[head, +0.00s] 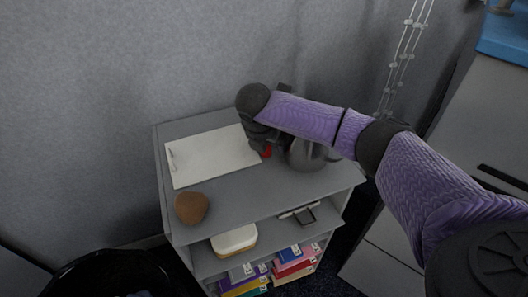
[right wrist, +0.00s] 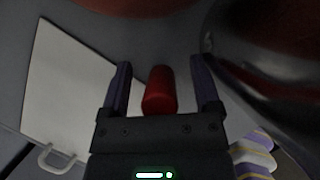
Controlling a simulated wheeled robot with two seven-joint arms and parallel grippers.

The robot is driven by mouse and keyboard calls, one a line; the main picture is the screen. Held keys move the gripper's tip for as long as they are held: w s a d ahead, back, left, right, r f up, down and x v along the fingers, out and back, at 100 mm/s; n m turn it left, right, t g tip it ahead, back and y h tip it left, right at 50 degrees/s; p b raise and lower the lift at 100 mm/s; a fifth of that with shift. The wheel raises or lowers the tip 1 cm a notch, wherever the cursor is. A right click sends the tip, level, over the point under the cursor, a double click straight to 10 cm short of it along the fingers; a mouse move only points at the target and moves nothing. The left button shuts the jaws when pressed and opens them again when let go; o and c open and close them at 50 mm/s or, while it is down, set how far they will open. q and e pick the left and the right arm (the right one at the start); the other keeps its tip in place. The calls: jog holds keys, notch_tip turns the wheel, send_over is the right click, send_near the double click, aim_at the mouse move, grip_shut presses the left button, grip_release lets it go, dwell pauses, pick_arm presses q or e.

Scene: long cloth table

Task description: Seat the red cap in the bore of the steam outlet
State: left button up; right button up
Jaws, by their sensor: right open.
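The red cap (right wrist: 160,92) is a small cylinder between the two fingers of my right gripper (right wrist: 161,88) in the right wrist view, with gaps showing on both sides. My right gripper is open. In the head view a bit of the red cap (head: 267,152) shows below my right gripper (head: 262,143), over the top of the shelf unit. A rounded dark grey, kettle-like vessel (head: 308,156) stands just right of it, partly hidden by my arm. The same vessel (right wrist: 280,65) fills the upper right of the wrist view. I cannot make out the steam outlet's bore. My left gripper is not in view.
A white board (head: 208,156) lies left on the grey shelf unit (head: 250,192). A brown rounded object (head: 191,207) sits at its front left corner. Lower shelves hold a white-topped box (head: 234,241) and colourful books (head: 292,262). The top's front middle is clear.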

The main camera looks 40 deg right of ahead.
jog(key=shift+r, duration=0.2)
jog(key=shift+c, duration=0.5)
grip_shut()
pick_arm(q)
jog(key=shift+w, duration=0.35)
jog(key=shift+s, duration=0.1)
